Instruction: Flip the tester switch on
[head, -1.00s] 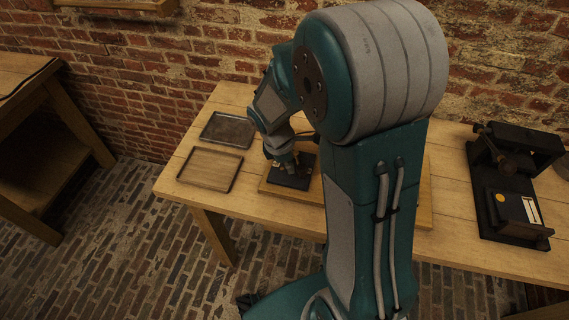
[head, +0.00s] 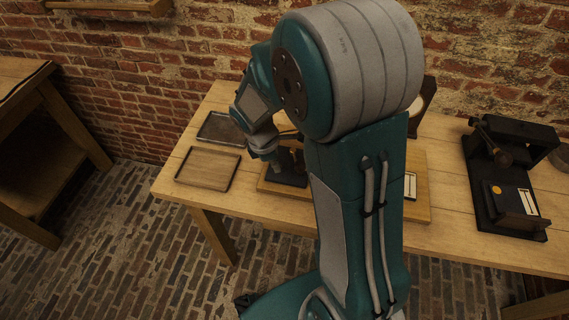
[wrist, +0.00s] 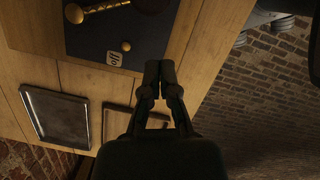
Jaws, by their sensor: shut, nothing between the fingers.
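The tester switch's dark base plate (head: 284,178) lies on a wooden board (head: 421,213) on the table, partly hidden by my arm in the head view. In the wrist view the dark plate (wrist: 87,40) shows at the top, with a brass lever (wrist: 104,6) ending in a round knob (wrist: 74,13). A small brass ball (wrist: 126,46) and a pale lettered label (wrist: 114,58) are near its corner. My gripper (wrist: 159,66) is shut and empty, its fingertips beside the label end in the picture, apart from the lever. The lever's far end is cut off.
A dark metal tray (head: 221,128) and a wooden tray (head: 208,168) lie at the table's left end. A black device (head: 507,185) stands at the right. A round-faced meter (head: 416,104) is partly hidden behind my arm. A brick wall stands behind.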

